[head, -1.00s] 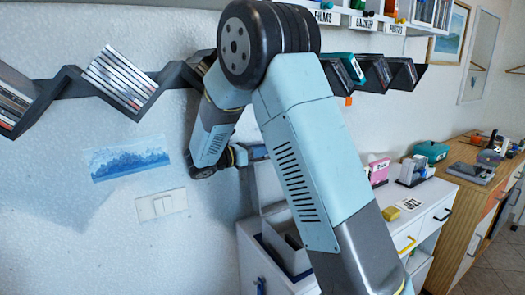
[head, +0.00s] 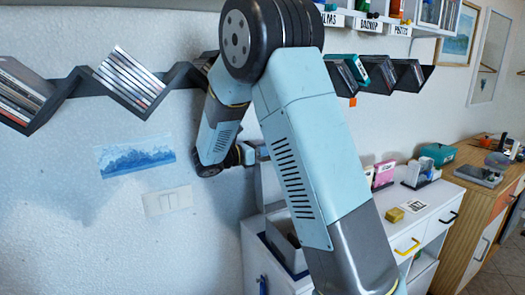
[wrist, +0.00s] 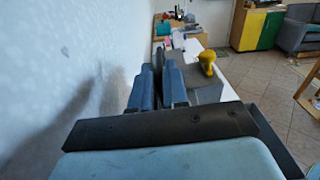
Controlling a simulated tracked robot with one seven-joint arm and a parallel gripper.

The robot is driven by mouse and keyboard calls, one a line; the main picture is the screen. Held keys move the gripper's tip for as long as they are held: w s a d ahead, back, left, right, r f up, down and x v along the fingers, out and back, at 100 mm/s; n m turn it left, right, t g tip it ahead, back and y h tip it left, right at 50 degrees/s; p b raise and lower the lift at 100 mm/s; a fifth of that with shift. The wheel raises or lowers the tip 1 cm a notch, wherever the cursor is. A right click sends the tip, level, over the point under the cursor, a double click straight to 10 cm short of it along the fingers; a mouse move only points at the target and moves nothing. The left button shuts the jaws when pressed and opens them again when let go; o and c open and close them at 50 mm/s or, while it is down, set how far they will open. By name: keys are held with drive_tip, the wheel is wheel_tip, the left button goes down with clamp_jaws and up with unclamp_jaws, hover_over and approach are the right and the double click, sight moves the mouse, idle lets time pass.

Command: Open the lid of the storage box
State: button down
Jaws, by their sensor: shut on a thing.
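The storage box (head: 284,250) is a pale grey box on the white cabinet, partly hidden behind my arm. Its lid (head: 267,187) stands steeply raised at the wall side, and the box's dark inside shows below it. My gripper (wrist: 159,88) shows in the wrist view as two blue fingers close together, shut on the lid. The gripped edge is hardly visible between them. In the head view my forearm hides most of the gripper beside the lid's upper part.
A zigzag disc shelf (head: 130,84) runs above. A yellow box (head: 395,215) and a card (head: 414,206) lie on the cabinet to the right. A yellow object (wrist: 207,60) shows beyond my gripper.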

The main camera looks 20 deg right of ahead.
drive_tip(key=c, duration=1.2)
unclamp_jaws()
drive_tip(key=v, duration=1.4)
drive_tip(key=shift+d+f, duration=0.1)
